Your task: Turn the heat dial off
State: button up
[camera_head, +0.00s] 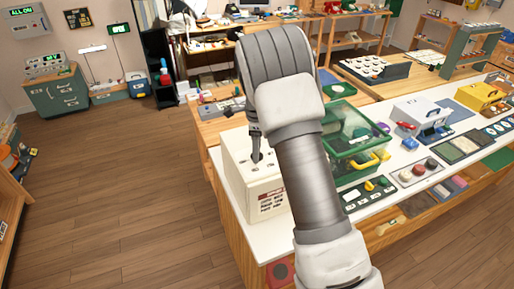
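A cream box (238,190) stands on the near left corner of the white counter. Small dark marks show on its top, and a red and dark label is on its front. My gripper (257,157) points down at the top of this box, with its dark, narrow fingers at or just above the surface. I cannot tell whether the fingers touch anything there. No heat dial can be made out; one may be hidden behind the fingers or too small to see. The fingers show as one thin shape, so their opening is unclear.
Right of my arm, a green-framed clear case (352,140) stands on the white counter (400,205). A board with round knobs (417,172) and a white toolbox-like case (420,112) are further right. Wooden floor (110,200) on the left is clear.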

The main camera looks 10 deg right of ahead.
grip_shut()
jog(key=n+b, duration=0.2)
jog(key=n, duration=0.3)
jog(key=shift+n, duration=0.3)
jog(key=n+b, duration=0.1)
jog(key=n, duration=0.5)
jog(key=shift+b, duration=0.3)
jog(key=n+b, duration=0.1)
jog(key=n, duration=0.5)
jog(key=shift+n, duration=0.3)
jog(key=n, duration=0.5)
jog(key=shift+n, duration=0.3)
jog(key=shift+o, duration=1.4)
grip_release()
